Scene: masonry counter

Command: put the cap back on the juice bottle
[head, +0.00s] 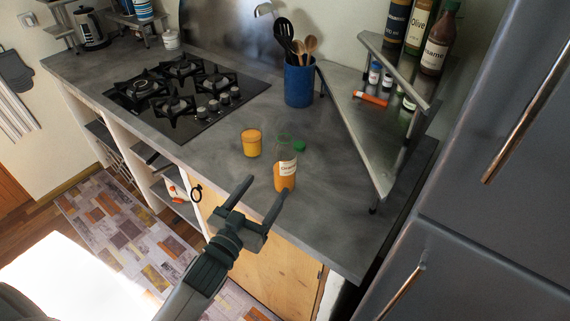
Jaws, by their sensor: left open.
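The juice bottle (286,172) stands upright on the grey counter near its front edge, with orange juice, a white label and a clear upper part. A green ring shows at its top. A green cap (299,146) shows just right of the bottle's upper part, apparently on the counter behind it; I cannot tell whether they touch. My left gripper (266,191) is open and empty, in front of the counter edge and below left of the bottle in the picture. One fingertip overlaps the bottle's base in the picture; contact is unclear. My right gripper is out of view.
An orange-yellow jar (251,143) stands left of the bottle. Behind are a blue utensil holder (299,84) and a black gas hob (178,95). A metal corner shelf (366,135) with bottles and small jars stands to the right. Counter between bottle and shelf is clear.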

